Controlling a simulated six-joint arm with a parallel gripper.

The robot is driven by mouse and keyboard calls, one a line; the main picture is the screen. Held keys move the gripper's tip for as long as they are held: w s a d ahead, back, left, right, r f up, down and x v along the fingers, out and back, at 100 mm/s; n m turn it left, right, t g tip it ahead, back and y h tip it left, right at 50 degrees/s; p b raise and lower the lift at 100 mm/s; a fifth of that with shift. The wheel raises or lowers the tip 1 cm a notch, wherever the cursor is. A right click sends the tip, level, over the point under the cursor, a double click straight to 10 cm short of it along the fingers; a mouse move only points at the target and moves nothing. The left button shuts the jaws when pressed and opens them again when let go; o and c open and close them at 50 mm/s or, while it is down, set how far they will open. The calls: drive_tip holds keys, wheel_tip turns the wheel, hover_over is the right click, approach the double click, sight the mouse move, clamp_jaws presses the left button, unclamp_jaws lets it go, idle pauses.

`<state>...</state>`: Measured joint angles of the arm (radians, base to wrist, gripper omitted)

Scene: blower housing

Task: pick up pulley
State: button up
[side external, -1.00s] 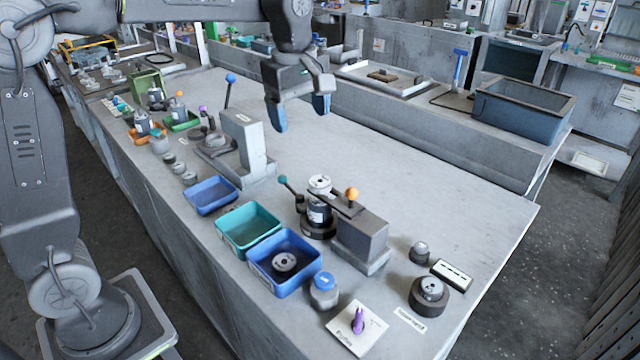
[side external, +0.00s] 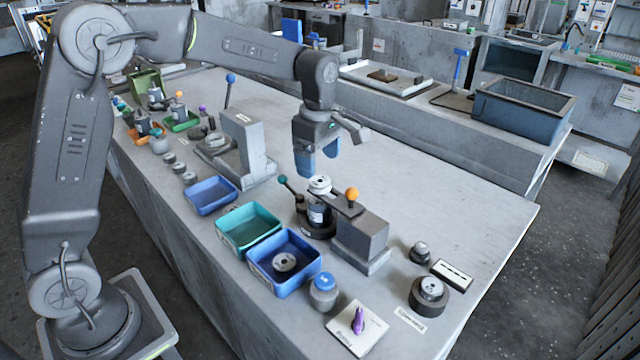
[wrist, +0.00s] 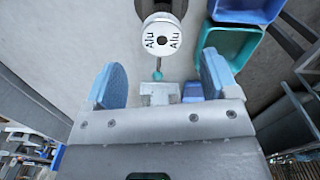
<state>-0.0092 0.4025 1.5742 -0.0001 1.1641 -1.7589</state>
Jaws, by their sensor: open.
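A small grey disc with a dark centre hole (side external: 285,262), which looks like the pulley, lies in the blue bin (side external: 262,280) at the front. My gripper (side external: 318,162) is open and empty, above the table and behind the bins, apart from the disc. Its two blue fingers also show spread apart in the wrist view (wrist: 162,82). Below it stands a cylinder with a white top (side external: 319,183) in a fixture; the wrist view shows that top marked "Alu" (wrist: 162,38). The disc is not visible in the wrist view.
The fixture has a grey block (side external: 360,240), an orange knob (side external: 352,194) and a teal-tipped lever (side external: 283,180). A teal bin (side external: 248,230) and smaller blue bin (side external: 211,195) stand left of it. A blue-capped jar (side external: 323,290) stands nearby. The table's back right is clear.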

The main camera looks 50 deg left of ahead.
sight(320, 181)
drive_tip(key=shift+s+d+f, duration=0.1)
drive_tip(key=shift+d+f, duration=0.05)
drive_tip(key=shift+f, duration=1.05)
drive_tip(key=shift+d+f, duration=0.15)
drive_tip(key=shift+f, duration=1)
drive_tip(key=c, duration=1)
